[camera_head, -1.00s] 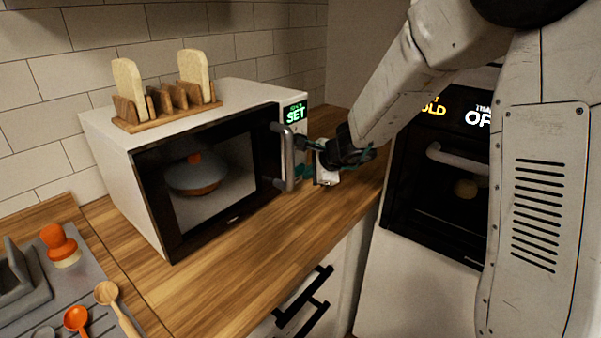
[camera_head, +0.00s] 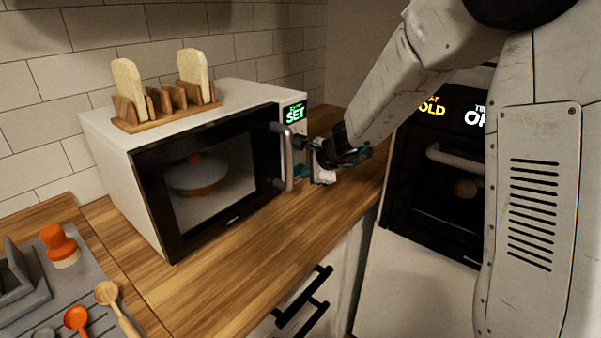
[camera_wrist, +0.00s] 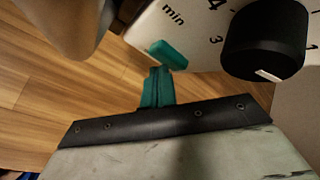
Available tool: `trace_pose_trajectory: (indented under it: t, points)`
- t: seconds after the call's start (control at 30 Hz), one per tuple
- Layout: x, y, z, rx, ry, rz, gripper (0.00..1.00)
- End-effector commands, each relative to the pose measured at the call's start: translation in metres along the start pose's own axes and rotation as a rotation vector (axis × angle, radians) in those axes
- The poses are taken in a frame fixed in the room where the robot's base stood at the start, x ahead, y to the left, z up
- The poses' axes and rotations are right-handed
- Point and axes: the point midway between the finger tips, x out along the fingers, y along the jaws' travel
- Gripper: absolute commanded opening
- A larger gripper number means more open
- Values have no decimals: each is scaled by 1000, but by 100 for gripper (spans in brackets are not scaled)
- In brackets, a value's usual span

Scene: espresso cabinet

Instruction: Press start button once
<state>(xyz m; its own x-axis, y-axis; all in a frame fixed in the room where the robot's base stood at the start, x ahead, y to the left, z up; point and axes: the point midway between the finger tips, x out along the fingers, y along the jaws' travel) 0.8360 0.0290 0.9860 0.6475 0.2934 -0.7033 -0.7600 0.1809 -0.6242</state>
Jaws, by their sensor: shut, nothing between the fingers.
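The microwave (camera_head: 110,155) stands on the counter with its door shut. My gripper (camera_wrist: 158,74) is shut and empty. In the head view my gripper (camera_head: 313,144) is in front of the panel, right of the door handle (camera_head: 289,158).
The microwave handle juts out left of my gripper. A wooden rack with toast (camera_head: 170,108) stands on the microwave. An oven (camera_head: 435,190) is at the right. The wooden counter (camera_head: 240,250) in front is clear.

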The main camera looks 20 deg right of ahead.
Motion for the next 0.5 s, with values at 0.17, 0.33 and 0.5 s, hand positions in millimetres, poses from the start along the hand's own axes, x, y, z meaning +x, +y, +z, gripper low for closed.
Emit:
trace_pose_trajectory:
  t: [0.17, 0.33, 0.5]
  points:
    - [2, -3, 3, 1, -2, -3, 0]
    - [4, -5, 6, 1, -3, -4, 0]
    - [6, -6, 9, 1, -5, -5, 0]
